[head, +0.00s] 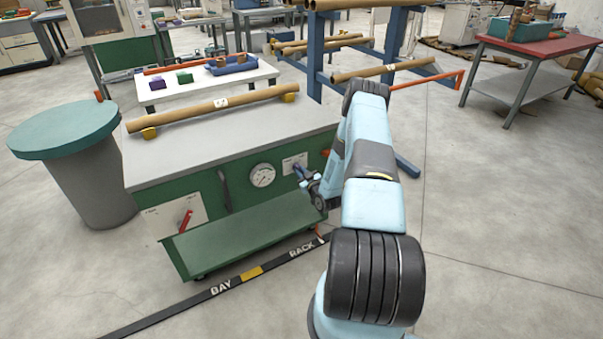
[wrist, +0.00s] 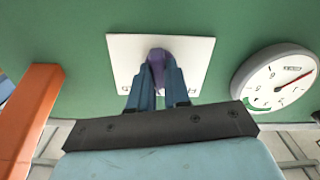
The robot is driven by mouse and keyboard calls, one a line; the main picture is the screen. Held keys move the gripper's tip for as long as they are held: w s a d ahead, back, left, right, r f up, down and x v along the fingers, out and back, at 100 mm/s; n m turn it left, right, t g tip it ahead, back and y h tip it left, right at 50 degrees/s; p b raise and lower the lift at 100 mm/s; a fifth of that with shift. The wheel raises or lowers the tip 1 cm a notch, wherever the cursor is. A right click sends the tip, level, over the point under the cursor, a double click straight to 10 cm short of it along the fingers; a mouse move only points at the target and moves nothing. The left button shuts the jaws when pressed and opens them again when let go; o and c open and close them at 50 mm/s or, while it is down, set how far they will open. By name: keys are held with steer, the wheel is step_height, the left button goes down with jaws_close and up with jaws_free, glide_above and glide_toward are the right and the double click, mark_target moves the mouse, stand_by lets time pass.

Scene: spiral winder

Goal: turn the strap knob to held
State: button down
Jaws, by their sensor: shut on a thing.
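The strap knob (wrist: 157,60) is purple and stands out from a white plate (wrist: 125,60) on the green front of the machine. My gripper (wrist: 158,78) has its two blue fingers on either side of the knob and is shut on it. The fingers hide part of the knob and most of the lettering low on the plate, so I cannot read its setting. In the head view the same plate (head: 294,161) is right of the round gauge, with my gripper (head: 302,173) against it; the knob is hardly visible there.
The gauge (wrist: 278,82) is close beside the plate in the wrist view, and an orange bar (wrist: 30,120) is at its left. In the head view a green shelf (head: 245,232) juts out below. A red lever (head: 186,220) is at the left. A cardboard tube (head: 205,110) lies on top.

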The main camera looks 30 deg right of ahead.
steer(key=m, duration=1)
steer(key=shift+s+f, duration=0.1)
steer(key=shift+d+m, duration=0.1)
steer(key=shift+m, duration=0.3)
steer(key=c, duration=1.1)
jaws_free()
steer(key=s, duration=1.3)
steer(key=shift+s+d, duration=0.15)
steer(key=shift+s, duration=0.2)
